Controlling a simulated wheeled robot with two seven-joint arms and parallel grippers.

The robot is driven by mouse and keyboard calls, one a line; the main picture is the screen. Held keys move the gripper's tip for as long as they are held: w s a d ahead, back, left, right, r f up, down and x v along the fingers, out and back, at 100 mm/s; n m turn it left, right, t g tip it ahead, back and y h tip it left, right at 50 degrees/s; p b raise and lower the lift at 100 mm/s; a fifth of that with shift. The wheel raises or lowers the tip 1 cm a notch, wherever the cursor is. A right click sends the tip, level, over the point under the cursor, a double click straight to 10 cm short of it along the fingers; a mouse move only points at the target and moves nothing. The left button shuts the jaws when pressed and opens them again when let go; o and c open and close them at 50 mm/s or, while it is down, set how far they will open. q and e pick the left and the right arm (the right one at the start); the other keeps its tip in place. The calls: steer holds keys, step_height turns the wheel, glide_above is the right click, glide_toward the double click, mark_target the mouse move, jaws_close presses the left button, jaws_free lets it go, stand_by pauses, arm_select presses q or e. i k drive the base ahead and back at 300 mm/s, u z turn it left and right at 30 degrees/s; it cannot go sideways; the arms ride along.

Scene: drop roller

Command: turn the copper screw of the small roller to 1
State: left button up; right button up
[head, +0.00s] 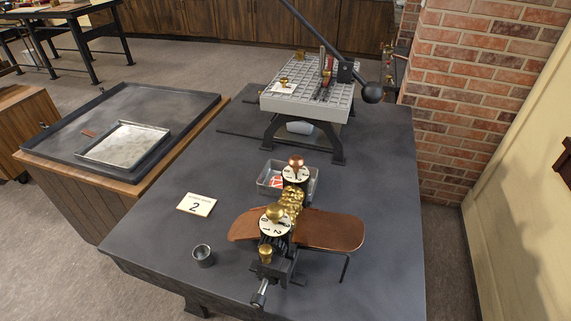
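The small roller (280,250) stands near the front of the dark table. A copper screw (296,161) with a round knob rises above its far white dial (295,175); the marks on that dial are too small to read surely. A brass screw (275,212) stands over the near white dial (276,228), where 0, 1 and 2 show. Brass rolls (292,198) lie between the two dials. A copper sheet (330,230) spreads to both sides of the roller. Neither of my grippers is in view.
A card reading 2 (196,204) and a dark cup (203,256) are left of the roller. A grey tray (270,178) with red-and-white items sits behind it. A lever-armed machine (312,95) stands farther back.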

mark_target(296, 162)
steer(key=u, duration=1.1)
steer(key=k, duration=0.4)
steer(key=z, duration=0.75)
